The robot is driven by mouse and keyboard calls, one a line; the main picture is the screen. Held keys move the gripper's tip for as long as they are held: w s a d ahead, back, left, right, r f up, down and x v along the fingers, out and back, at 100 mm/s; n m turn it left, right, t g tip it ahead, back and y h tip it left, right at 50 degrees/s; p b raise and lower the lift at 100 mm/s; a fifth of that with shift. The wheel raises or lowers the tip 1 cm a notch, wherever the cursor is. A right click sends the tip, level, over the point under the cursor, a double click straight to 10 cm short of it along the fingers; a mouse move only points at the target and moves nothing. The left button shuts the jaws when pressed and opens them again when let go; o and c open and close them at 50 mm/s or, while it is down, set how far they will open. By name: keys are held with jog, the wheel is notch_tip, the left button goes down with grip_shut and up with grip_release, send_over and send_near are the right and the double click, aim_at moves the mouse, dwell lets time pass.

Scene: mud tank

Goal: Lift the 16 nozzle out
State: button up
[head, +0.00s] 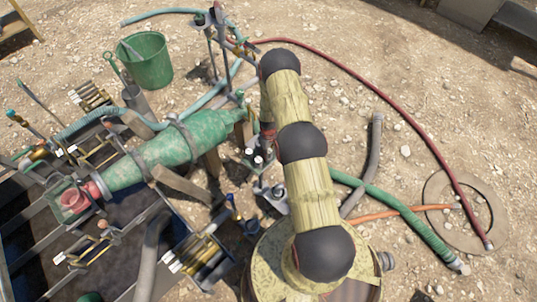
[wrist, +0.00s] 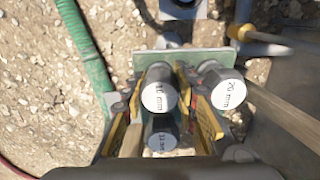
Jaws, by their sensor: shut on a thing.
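My gripper (wrist: 168,104) has its two yellow-sided fingers on either side of a dark nozzle with a round white label, which I take as the 16 nozzle (wrist: 158,90); its first digit is hard to read. The fingers are shut on it. A second dark nozzle (wrist: 162,138) with a smaller label sits just below it in the wrist view, between the fingers. The 20 mm nozzle (wrist: 221,88) stands to the right, outside the right finger. A pale green rack plate (wrist: 185,60) lies behind. In the head view my arm hides most of the gripper.
A green hose (wrist: 84,50) runs down the left of the wrist view. A yellow-handled tool (wrist: 250,34) and a wooden beam (wrist: 280,112) are at the right. In the head view, a green tapered vessel (head: 155,155) lies left of my arm, with a green bucket (head: 148,62) beyond.

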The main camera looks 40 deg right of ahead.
aim_at(269, 152)
jog(key=shift+r+p, duration=0.35)
jog(key=shift+r, duration=0.25)
notch_tip(269, 152, up, 2)
jog(key=shift+w+r+p, duration=0.1)
jog(key=shift+r+p, duration=0.15)
jog(key=shift+p, duration=0.45)
jog(key=s+a+r+p, duration=0.5)
jog(key=s+a+r, duration=0.3)
jog(key=s, duration=0.3)
jog(key=shift+s+r, duration=0.4)
jog(key=shift+r, duration=0.25)
